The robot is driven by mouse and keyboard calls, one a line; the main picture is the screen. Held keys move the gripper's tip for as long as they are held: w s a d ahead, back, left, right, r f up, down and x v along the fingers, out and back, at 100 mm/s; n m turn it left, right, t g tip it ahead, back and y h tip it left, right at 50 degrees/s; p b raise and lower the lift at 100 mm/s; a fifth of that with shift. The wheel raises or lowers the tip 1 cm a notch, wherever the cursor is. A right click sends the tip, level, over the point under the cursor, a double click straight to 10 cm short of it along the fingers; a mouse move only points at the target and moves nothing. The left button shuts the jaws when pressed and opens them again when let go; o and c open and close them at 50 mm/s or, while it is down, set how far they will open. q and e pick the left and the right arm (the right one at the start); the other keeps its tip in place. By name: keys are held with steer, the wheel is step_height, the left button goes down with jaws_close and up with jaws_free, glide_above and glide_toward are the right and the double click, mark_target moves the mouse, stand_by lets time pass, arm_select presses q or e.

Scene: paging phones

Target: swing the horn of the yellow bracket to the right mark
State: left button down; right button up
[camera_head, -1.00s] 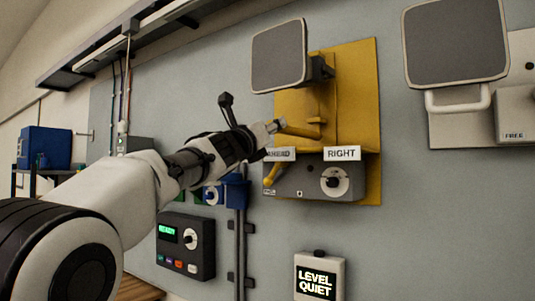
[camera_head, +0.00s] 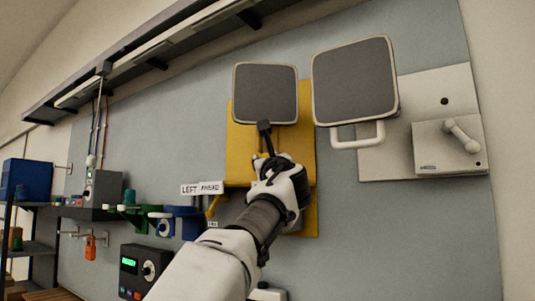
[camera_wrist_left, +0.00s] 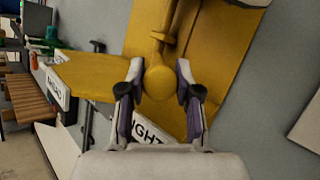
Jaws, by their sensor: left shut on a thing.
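The yellow bracket (camera_head: 240,140) is on the grey wall panel, with its grey square horn (camera_head: 265,93) above and in front of its plate. My left gripper (camera_head: 278,170) covers the bracket's lower middle. In the left wrist view, its fingers (camera_wrist_left: 158,72) are shut on the rounded yellow handle end (camera_wrist_left: 158,84) of the bracket. The LEFT and AHEAD labels (camera_head: 202,188) show left of the gripper. The RIGHT mark is hidden in the head view; in the wrist view, the RIGHT label (camera_wrist_left: 142,133) shows partly between the fingers. My right gripper is out of view.
A white bracket (camera_head: 405,95) with its own grey square horn (camera_head: 355,80) stands close on the right. Green and blue holders (camera_head: 178,224) and a black control box (camera_head: 143,268) are at the left. A dark rail (camera_head: 160,65) runs overhead.

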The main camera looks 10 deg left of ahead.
arm_select(q)
steer(key=shift+r, duration=0.15)
stand_by(0.3)
steer(key=c, duration=0.8)
jaws_free()
steer(key=shift+w+a+f, duration=0.2)
steer(key=shift+w, duration=0.05)
steer(key=shift+d, duration=0.1)
steer(key=shift+s, duration=0.1)
